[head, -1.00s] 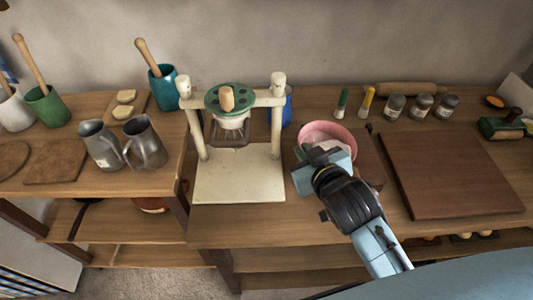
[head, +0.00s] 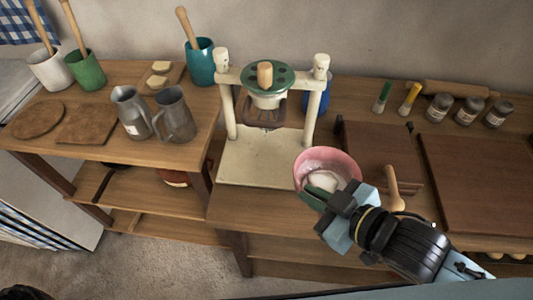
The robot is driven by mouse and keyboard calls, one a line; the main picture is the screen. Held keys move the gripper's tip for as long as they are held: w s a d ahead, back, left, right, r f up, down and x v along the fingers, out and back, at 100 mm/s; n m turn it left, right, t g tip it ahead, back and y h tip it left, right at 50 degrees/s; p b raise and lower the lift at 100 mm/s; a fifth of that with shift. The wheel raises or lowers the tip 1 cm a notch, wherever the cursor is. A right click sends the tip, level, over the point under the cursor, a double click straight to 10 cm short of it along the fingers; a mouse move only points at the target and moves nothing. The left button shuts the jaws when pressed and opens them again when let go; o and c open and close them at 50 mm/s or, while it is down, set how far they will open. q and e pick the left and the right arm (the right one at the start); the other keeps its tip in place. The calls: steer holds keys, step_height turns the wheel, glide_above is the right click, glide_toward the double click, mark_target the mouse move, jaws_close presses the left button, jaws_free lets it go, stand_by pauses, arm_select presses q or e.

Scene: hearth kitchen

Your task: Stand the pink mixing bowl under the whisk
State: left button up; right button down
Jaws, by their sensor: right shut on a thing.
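The pink mixing bowl (head: 347,161) has something white inside it. My right gripper (head: 321,190) is shut on its near rim. The bowl is in front of the stand's right post and overlaps the right edge of the stand's pale base (head: 262,160); I cannot tell how high it is held. The whisk stand has two cream posts, a crossbar and a green disc (head: 283,76) with a wooden knob. The whisk (head: 265,115) hangs below the crossbar, mostly hidden. The base under it is bare. My left gripper is out of view.
Two metal jugs (head: 176,115) stand on the table to the left. A blue container (head: 318,101) is behind the stand's right post. A dark board with a wooden handle (head: 393,188) and a larger board (head: 480,185) lie to the right, with jars (head: 468,111) behind.

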steer(key=shift+w+a+f+b, duration=0.15)
steer(key=shift+w+a+f, duration=0.45)
steer(key=shift+w+a, duration=1.5)
steer(key=shift+w+a+f+b, duration=0.2)
steer(key=shift+w+a+f, duration=0.35)
steer(key=shift+w+a, duration=1.55)
steer(key=shift+w+a+f+b, duration=0.15)
steer(key=shift+w+a+f, duration=0.45)
steer(key=shift+w+a, duration=1.45)
steer(key=c, duration=1.6)
jaws_free()
steer(key=shift+w+d+f, duration=0.1)
steer(key=shift+w+d, duration=0.6)
steer(key=shift+d, duration=0.05)
steer(key=p+v, duration=0.1)
steer(key=v, duration=1.1)
steer(key=shift+p, duration=0.35)
